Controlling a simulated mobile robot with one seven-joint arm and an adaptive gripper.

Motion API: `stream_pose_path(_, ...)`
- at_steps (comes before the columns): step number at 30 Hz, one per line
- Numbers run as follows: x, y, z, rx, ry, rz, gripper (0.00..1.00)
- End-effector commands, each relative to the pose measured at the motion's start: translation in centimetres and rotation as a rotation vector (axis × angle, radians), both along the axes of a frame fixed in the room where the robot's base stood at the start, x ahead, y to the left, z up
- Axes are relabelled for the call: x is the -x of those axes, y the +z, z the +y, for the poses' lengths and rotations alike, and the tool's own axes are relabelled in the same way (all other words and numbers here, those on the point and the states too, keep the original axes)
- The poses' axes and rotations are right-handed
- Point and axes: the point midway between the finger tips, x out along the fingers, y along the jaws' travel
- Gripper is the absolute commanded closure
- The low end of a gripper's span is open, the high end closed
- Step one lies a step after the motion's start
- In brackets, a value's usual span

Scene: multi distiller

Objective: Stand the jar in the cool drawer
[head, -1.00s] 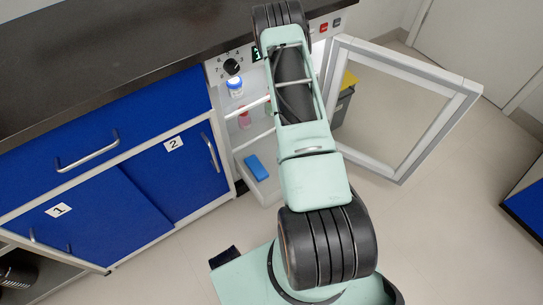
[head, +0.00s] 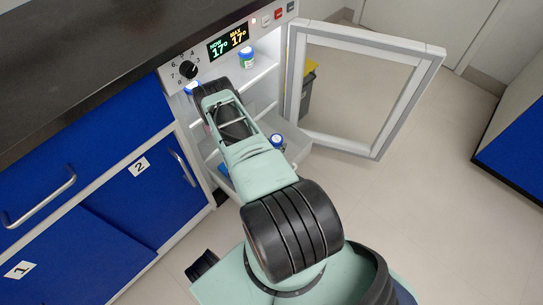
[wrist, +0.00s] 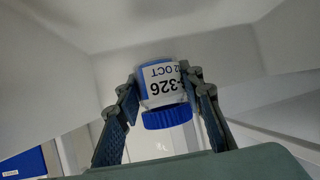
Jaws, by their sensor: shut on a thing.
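My gripper (wrist: 160,84) is shut on the jar in the wrist view. The jar (wrist: 161,84) is white with a ribbed blue lid, and its label reads upside down in that view. Pale walls surround it there. In the head view, a blue-lidded jar (head: 277,141) shows just right of my arm, by the white pulled-out drawer (head: 299,146) low in the cool cabinet. I cannot tell whether it is the held one. My arm covers much of the drawer and hides my gripper in that view.
The cabinet's framed door (head: 371,90) stands open to the right. Another jar (head: 247,57) stands on the upper shelf, and a blue lid (head: 192,88) shows at left. A blue item (head: 224,168) lies low at left. Floor at right is clear.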

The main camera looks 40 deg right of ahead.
Motion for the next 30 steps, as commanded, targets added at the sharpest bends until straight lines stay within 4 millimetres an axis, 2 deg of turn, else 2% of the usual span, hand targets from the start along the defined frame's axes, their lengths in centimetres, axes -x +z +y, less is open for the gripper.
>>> stream_pose_path(1,0.0,-1.5,0.0,0.001,0.0,-0.001,0.91)
stream_pose_path(8,0.0,-3.1,-0.1,0.001,0.0,0.0,0.91)
stream_pose_path(15,-0.1,-6.1,0.0,0.001,0.0,-0.002,0.91)
stream_pose_path(28,0.0,-6.4,0.0,0.001,0.001,0.0,0.91)
stream_pose_path(29,0.0,-6.3,0.0,0.0,0.001,0.0,0.62)
stream_pose_path(30,0.0,-6.3,0.0,0.0,0.001,0.0,0.58)
